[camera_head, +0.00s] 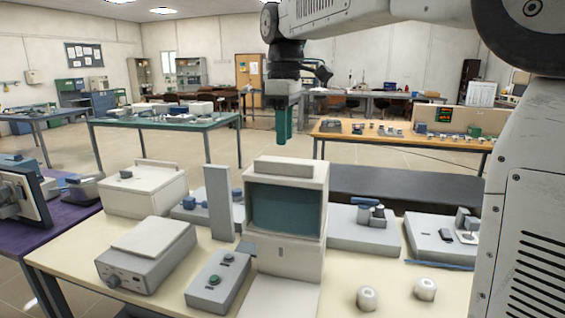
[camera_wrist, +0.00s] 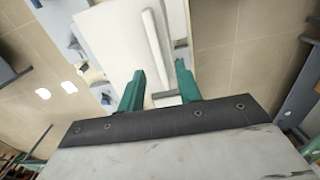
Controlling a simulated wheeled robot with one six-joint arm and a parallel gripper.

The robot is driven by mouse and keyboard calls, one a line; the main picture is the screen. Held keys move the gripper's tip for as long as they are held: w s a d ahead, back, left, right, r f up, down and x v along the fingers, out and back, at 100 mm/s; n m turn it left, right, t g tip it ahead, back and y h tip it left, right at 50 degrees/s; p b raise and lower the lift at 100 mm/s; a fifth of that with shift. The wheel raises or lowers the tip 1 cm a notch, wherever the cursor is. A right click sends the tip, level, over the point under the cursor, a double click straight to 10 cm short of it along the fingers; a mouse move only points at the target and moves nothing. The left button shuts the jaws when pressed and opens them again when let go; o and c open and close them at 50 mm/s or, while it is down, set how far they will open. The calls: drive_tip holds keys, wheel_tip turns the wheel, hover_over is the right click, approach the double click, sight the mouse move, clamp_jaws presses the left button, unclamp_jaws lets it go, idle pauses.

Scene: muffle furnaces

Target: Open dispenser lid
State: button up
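The likely dispenser is the upright cream box (camera_head: 300,258) with a dark teal front window (camera_head: 285,209) at the middle of the near table. A raised cream slab (camera_head: 283,167) lies on its top; I cannot tell if this is the lid. It appears closed, flat on the box. My gripper (camera_head: 284,140) points down with green fingers, above and behind the slab in the picture, touching nothing. In the wrist view my gripper (camera_wrist: 157,80) has its fingers apart with nothing held. A white panel with a raised bar (camera_wrist: 156,45) lies beyond the fingertips; I cannot tell which device it is.
A tall grey plate (camera_head: 218,200) stands just left of the box. A grey control box (camera_head: 218,282), a grey-white device (camera_head: 147,255) and a white case (camera_head: 144,190) are further left. Two small white cylinders (camera_head: 367,298) (camera_head: 426,289) stand at the right front. The air around my gripper is clear.

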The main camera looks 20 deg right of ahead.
sight(289, 164)
drive_tip(key=shift+w+a+f, duration=0.1)
drive_tip(key=shift+w+f, duration=0.05)
drive_tip(key=shift+w, duration=0.1)
wheel_tip(289, 164, down, 7)
drive_tip(key=shift+f, duration=0.15)
clamp_jaws()
